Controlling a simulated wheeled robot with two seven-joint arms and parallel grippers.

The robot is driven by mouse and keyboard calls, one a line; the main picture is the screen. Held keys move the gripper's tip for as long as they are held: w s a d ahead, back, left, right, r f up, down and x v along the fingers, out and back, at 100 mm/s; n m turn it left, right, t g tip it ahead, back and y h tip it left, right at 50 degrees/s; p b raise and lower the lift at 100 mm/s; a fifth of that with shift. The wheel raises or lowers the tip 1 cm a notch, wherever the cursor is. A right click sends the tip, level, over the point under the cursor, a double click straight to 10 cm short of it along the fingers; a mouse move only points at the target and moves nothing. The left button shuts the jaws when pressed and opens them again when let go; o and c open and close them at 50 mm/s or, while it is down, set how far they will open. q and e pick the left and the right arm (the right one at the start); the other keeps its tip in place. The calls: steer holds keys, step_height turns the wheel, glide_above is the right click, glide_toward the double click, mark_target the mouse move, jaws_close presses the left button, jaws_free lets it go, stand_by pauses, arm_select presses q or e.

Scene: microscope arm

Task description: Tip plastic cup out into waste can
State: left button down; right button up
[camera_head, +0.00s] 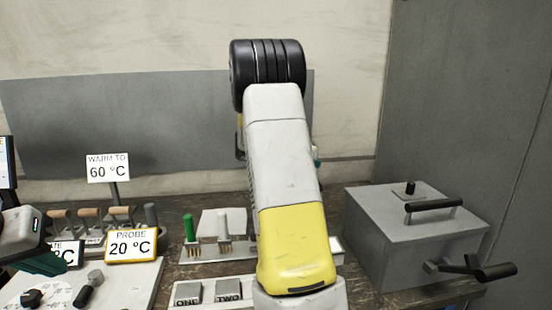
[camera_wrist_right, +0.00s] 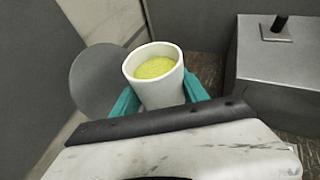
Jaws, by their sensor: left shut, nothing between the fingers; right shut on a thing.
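The white plastic cup (camera_wrist_right: 153,88) shows in the right wrist view with yellow contents inside. The teal fingers of my right gripper (camera_wrist_right: 158,100) are shut on it from both sides. The cup looks roughly upright, slightly tilted in the picture. In the head view my right arm hides the cup and nearly all of that gripper. My left gripper (camera_head: 44,263) is at the left edge of the head view, shut and empty. A grey round shape (camera_wrist_right: 100,80) lies behind and left of the cup in the wrist view; I cannot tell whether it is the waste can.
A grey box with black handles (camera_head: 415,240) stands at the right of the bench. Signs (camera_head: 131,246), wooden-handled tools (camera_head: 90,218) and a green-handled brush (camera_head: 189,228) crowd the left and middle. Two labelled blocks (camera_head: 208,292) sit at the front.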

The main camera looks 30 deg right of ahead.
steer(key=s+n+g, duration=0.1)
steer(key=n+g+y, duration=0.1)
steer(key=shift+s+a+n+y, duration=0.2)
steer(key=shift+s+n+y, duration=0.1)
steer(key=shift+s, duration=0.05)
steer(key=n+g, duration=0.2)
steer(key=g, duration=0.1)
steer(key=s+f+n+g+y, duration=0.1)
steer(key=n+g, duration=0.2)
steer(key=s+f+n+g+y, duration=0.1)
steer(key=n+g, duration=0.2)
steer(key=g, duration=0.1)
steer(key=shift+s+a+f, duration=0.1)
steer(key=shift+s+a, duration=0.05)
steer(key=shift+a, duration=0.25)
stand_by(0.6)
